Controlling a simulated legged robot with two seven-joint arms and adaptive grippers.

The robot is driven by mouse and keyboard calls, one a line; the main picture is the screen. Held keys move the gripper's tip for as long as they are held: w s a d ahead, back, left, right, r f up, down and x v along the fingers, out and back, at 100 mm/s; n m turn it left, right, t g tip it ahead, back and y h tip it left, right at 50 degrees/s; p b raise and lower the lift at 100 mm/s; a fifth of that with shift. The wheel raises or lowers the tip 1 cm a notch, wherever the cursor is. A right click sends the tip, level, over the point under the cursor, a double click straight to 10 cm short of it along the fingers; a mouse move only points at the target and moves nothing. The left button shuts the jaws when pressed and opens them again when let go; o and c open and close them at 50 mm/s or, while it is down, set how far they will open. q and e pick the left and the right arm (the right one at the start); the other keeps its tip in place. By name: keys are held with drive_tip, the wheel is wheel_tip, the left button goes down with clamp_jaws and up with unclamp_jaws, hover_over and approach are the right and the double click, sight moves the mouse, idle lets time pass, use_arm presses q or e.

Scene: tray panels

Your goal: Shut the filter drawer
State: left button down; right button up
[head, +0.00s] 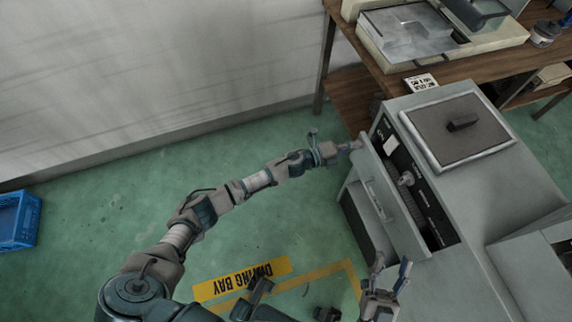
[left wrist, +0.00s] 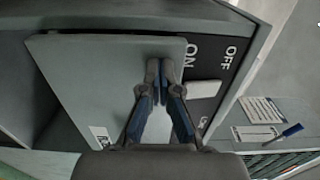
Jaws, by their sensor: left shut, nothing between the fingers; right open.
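The filter drawer (head: 388,200) is a grey front panel on the grey cabinet, standing out from the dark control face, so it is partly open. A handle bar runs along its front. In the left wrist view the drawer front (left wrist: 95,80) fills the middle left. My left gripper (head: 354,146) is shut and empty at the drawer front's far upper end. Its fingertips (left wrist: 165,68) overlap the panel near its right edge; I cannot tell whether they touch. My right gripper (head: 388,270) is open and empty, near the drawer's near lower end.
The cabinet's control face (head: 433,208) has a knob and ON/OFF labels. A lidded panel (head: 455,130) tops the cabinet. A wooden bench (head: 440,62) with equipment stands behind. A blue crate (head: 17,220) is at far left. Green floor left of the cabinet is mostly clear.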

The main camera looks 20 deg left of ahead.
sight(366, 143)
use_arm(q)
drive_tip(key=d, duration=0.1)
drive_tip(key=w+d, duration=0.1)
drive_tip(key=d, duration=0.1)
drive_tip(key=shift+w+d, duration=0.1)
drive_tip(key=shift+w, duration=0.25)
drive_tip(key=shift+d+r, duration=0.15)
drive_tip(key=shift+r, duration=0.1)
drive_tip(key=shift+w+a, duration=0.15)
drive_tip(key=shift+a, duration=0.25)
drive_tip(key=shift+r, duration=0.1)
use_arm(e)
drive_tip(key=shift+s+d+r+t, duration=0.25)
drive_tip(key=shift+s+r+t, duration=0.3)
drive_tip(key=shift+s+t, duration=0.2)
use_arm(q)
drive_tip(key=shift+d, duration=0.1)
use_arm(e)
drive_tip(key=shift+d, duration=0.1)
